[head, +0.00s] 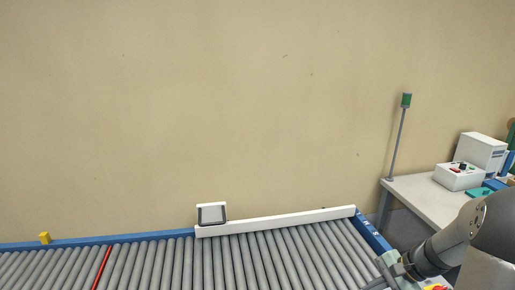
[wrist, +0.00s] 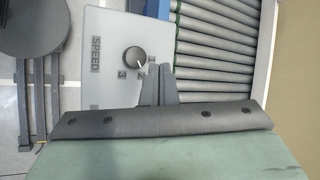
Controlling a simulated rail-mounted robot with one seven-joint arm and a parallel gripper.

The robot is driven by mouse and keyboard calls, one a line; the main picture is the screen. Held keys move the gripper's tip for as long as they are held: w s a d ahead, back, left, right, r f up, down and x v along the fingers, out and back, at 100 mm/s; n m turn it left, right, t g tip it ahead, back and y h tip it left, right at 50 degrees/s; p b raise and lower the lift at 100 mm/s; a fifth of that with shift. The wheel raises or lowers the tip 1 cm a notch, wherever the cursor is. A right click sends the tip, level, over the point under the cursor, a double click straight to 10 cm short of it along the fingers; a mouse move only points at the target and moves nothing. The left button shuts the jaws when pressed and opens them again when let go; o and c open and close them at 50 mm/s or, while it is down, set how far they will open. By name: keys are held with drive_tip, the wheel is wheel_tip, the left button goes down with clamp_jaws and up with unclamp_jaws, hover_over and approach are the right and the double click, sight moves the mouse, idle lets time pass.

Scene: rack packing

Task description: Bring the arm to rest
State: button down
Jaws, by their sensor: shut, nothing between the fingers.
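My gripper (wrist: 158,72) shows in the wrist view with its two dark fingers together and nothing between them. The fingers lie in front of a light grey panel (wrist: 108,28) marked SPEED, with a round knob (wrist: 132,57) and the numbers 1, 2 and 3. I cannot tell whether the fingers touch the panel. In the head view my arm reaches in from the lower right towards the conveyor's right end, and the fingertips are not clear there.
A roller conveyor (head: 180,264) with a blue side rail runs along the wall. A white guide bar (head: 280,221) and a small white box-shaped unit (head: 211,213) are at its back. A grey table (head: 425,195) with a white control box (head: 459,176) stands at right.

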drive_tip(key=s+a+r+n+g+h, duration=0.1)
drive_tip(key=s+a+r+n+h, duration=0.2)
drive_tip(key=s+a+n, duration=0.3)
drive_tip(key=s+a+r+n+g+h, duration=0.1)
drive_tip(key=s+a+r+n+h, duration=0.2)
drive_tip(key=s+a+n, duration=0.4)
drive_tip(key=s+a, duration=0.4)
drive_tip(key=a, duration=0.2)
drive_tip(key=shift+s+r+n, duration=0.15)
drive_tip(key=shift+r+n, duration=0.15)
drive_tip(key=shift+r, duration=0.1)
drive_tip(key=shift+a, duration=0.15)
